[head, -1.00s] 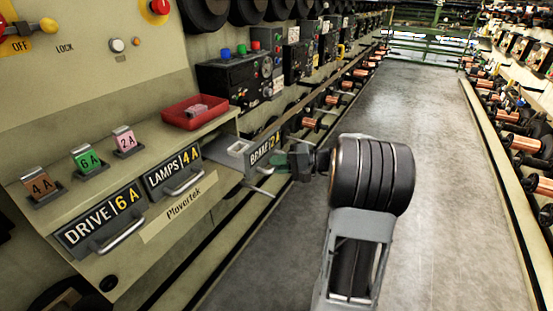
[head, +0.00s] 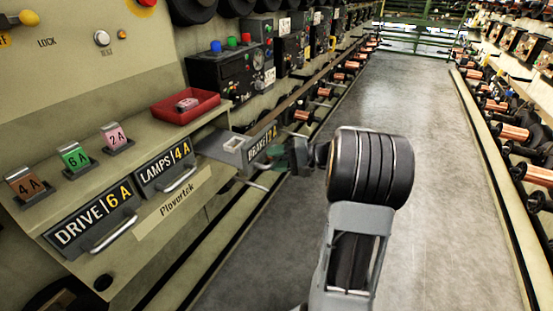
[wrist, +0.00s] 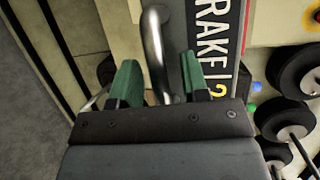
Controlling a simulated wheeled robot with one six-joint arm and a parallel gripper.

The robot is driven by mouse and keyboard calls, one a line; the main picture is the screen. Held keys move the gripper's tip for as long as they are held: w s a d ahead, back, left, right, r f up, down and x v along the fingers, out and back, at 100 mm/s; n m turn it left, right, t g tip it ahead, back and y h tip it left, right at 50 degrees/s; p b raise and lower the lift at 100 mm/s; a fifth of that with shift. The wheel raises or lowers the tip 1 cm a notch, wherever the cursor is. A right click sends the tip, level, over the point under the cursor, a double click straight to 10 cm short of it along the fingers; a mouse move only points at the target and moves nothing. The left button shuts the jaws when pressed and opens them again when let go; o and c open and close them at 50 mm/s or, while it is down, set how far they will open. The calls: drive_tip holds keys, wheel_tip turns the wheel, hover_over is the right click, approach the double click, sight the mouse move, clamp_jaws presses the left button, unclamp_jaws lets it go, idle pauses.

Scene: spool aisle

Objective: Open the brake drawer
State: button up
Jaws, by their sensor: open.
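The brake drawer (head: 233,143) stands pulled out from the cabinet in the head view, with its hollow inside showing from above. Its black front plate (head: 263,143) reads BRAKE and a yellow rating. In the wrist view the plate (wrist: 212,40) is close, with the metal bar handle (wrist: 154,45) beside it. My gripper (wrist: 160,76) is open, its green fingers on either side of the handle's lower part. I cannot tell whether a finger touches the bar. In the head view my gripper (head: 276,158) is at the drawer's front, partly hidden by my wrist.
The LAMPS drawer (head: 166,170) and DRIVE drawer (head: 92,218) are shut to the left. Fuse cards 4A (head: 26,183), 6A (head: 74,157) and 2A (head: 114,135) stand on the ledge by a red tray (head: 186,106). The aisle floor (head: 440,180) is clear.

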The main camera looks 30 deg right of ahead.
drive_tip(key=shift+d, duration=0.1)
drive_tip(key=p+v, duration=0.2)
drive_tip(key=v, duration=1.1)
drive_tip(key=shift+s+d, duration=0.25)
drive_tip(key=shift+r+p, duration=0.15)
drive_tip(key=shift+p, duration=0.15)
